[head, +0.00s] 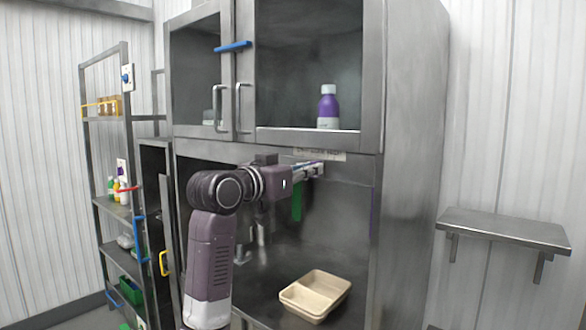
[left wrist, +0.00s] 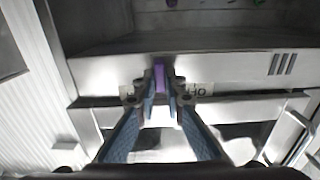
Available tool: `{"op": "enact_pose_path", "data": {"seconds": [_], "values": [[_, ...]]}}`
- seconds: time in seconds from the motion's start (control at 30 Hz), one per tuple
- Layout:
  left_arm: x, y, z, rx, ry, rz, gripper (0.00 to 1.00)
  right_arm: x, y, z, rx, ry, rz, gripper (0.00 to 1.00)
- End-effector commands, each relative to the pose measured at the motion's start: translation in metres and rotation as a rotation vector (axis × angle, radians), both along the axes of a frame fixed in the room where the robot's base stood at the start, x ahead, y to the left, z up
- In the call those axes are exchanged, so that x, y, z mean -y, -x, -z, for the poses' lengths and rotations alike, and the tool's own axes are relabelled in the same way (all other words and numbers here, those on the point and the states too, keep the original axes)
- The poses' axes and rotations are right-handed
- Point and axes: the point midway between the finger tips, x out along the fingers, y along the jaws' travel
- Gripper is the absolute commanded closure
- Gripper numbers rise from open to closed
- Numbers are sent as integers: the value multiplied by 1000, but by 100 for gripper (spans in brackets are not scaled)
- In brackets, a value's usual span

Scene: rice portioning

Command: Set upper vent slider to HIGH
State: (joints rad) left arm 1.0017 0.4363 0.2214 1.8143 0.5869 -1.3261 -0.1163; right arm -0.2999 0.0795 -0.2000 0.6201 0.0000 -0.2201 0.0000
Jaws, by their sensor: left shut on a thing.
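The upper vent slider shows in the left wrist view as a small purple tab (left wrist: 160,77) on the metal strip below the upper cabinet. My left gripper (left wrist: 161,100) is shut on it, with a blue finger on each side. In the head view my left gripper (head: 318,169) reaches right to the strip, just under a pale label (head: 320,155); the slider itself is hidden there. In the left wrist view the label (left wrist: 198,90) is partly covered by the fingers, and its words cannot be read in full. My right gripper is not in view.
A purple bottle (head: 328,106) stands in the upper cabinet above the strip. A beige divided tray (head: 314,295) lies in the open bay below my arm. A shelf rack (head: 129,165) with bottles stands at left. A bare wall shelf (head: 505,228) is at right.

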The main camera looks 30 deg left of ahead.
Motion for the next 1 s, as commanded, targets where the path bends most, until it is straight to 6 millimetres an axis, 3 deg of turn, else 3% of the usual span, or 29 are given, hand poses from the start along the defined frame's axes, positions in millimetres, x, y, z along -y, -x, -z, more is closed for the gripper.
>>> {"op": "enact_pose_path", "data": {"seconds": [0.1, 0.2, 0.53, 0.57, 0.7, 1.0], "values": [[27, 2, 0, -3, -2, 4, 100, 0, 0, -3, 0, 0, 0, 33], [37, 3, 0, -1, 0, 2, 100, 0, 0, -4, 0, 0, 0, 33], [41, 3, 1, -2, 2, 5, 100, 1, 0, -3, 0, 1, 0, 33], [41, 3, 2, -3, 2, 5, 87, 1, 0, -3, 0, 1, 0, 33], [40, 3, 1, -2, 1, 5, 72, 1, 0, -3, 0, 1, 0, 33], [39, 5, 1, 0, 1, 1, 72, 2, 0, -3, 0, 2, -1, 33]]}}
